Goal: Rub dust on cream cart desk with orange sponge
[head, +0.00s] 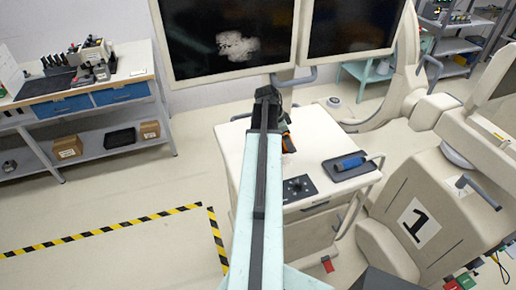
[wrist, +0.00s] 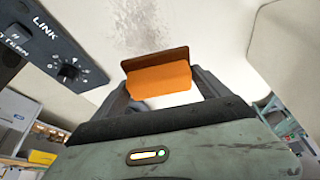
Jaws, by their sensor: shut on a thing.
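The cream cart desk (head: 318,132) stands in the middle of the head view, partly behind my arm. My gripper (wrist: 160,88) is shut on the orange sponge (wrist: 160,82), which has a dark brown layer (wrist: 155,59) along its far side. In the head view my gripper (head: 287,138) is over the desk, with a bit of orange showing. A grey speckled dust patch (wrist: 150,18) lies on the cream surface beyond the sponge in the wrist view. I cannot tell whether the sponge touches the desk.
A dark tray (head: 340,177) with a blue cylinder (head: 350,163) sits at the desk's right. A black knob panel (head: 298,188) is at its front. Two monitors (head: 230,40) hang behind. A cream seat marked 1 (head: 400,205) stands close on the right. Floor is clear at left.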

